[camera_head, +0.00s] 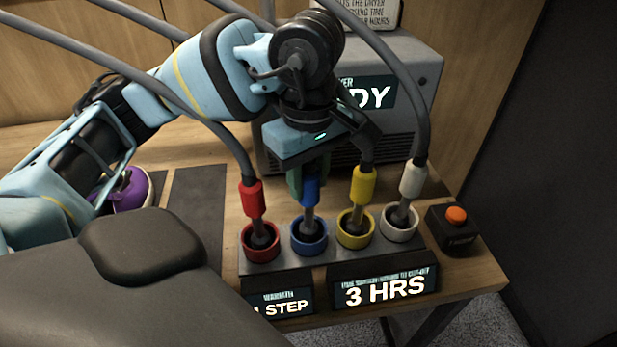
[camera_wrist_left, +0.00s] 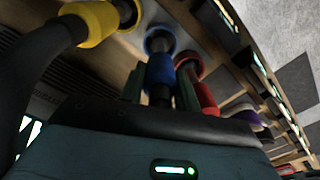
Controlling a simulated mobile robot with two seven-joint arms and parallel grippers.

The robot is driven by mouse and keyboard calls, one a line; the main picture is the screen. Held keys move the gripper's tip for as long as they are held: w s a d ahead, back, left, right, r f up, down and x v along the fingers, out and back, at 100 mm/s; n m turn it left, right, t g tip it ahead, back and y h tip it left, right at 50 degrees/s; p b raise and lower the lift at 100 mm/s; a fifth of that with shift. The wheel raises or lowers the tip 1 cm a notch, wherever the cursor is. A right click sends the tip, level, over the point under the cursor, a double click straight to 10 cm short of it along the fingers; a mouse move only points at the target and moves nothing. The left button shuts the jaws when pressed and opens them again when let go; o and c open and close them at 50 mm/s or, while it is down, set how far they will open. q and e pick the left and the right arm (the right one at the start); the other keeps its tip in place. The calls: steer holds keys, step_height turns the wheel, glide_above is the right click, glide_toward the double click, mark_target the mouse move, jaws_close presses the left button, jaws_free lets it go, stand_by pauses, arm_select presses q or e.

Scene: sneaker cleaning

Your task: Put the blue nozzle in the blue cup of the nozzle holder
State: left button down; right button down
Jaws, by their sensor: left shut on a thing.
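The blue nozzle (camera_head: 311,191) stands nearly upright, its grey tip reaching down into the blue cup (camera_head: 296,242) of the nozzle holder (camera_head: 284,264). My left gripper (camera_head: 310,183) is shut on the blue nozzle from above; the arm hides the nozzle's top and hose. In the left wrist view the blue nozzle (camera_wrist_left: 160,72) sits between the two green fingers of my left gripper (camera_wrist_left: 161,88), in line with the blue cup (camera_wrist_left: 150,45). How deep the tip sits is hard to tell. My right gripper is not in view.
The red nozzle (camera_head: 251,200), yellow nozzle (camera_head: 363,186) and white nozzle (camera_head: 413,180) stand in their cups close by, with hoses arching above. A grey dryer (camera_head: 418,72) is behind. A box with an orange button (camera_head: 456,215) is right. A purple shoe (camera_head: 132,192) is left.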

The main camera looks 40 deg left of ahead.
arm_select(q)
steer(key=shift+f, duration=0.35)
steer(key=shift+f, duration=0.2)
steer(key=c, duration=1)
jaws_free()
steer(key=shift+r, duration=0.3)
step_height(320, 180, up, 12)
steer(key=shift+f+p, duration=0.1)
steer(key=shift+p, duration=0.95)
